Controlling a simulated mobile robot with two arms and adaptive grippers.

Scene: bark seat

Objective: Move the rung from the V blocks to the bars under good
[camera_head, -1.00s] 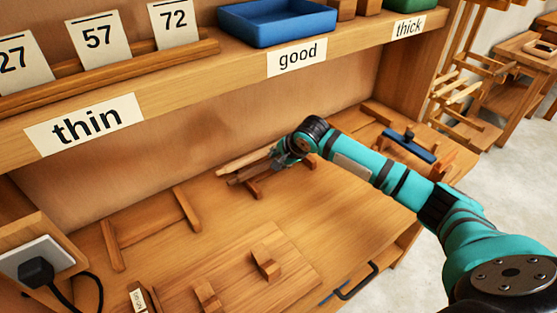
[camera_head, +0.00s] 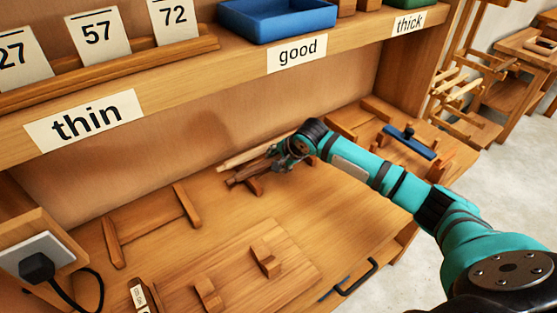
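The two V blocks, a near one (camera_head: 208,294) and a far one (camera_head: 266,259), stand empty on a wooden board. Under the good label (camera_head: 297,53), a pale rung (camera_head: 243,158) and a darker brown rung (camera_head: 244,175) lie side by side across the bars; one bar end (camera_head: 255,187) shows in front. My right gripper (camera_head: 284,164) is at the right part of these rungs, close to the darker one. Its fingers are small and partly hidden by its wrist, so I cannot tell their opening or contact. My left gripper is out of view.
Empty bars (camera_head: 187,206) lie under the thin label (camera_head: 86,121). A blue tool (camera_head: 410,143) lies at the right, below the thick label (camera_head: 408,19). The shelf overhangs the back. A socket with a black plug (camera_head: 38,267) is at left. The middle bench is clear.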

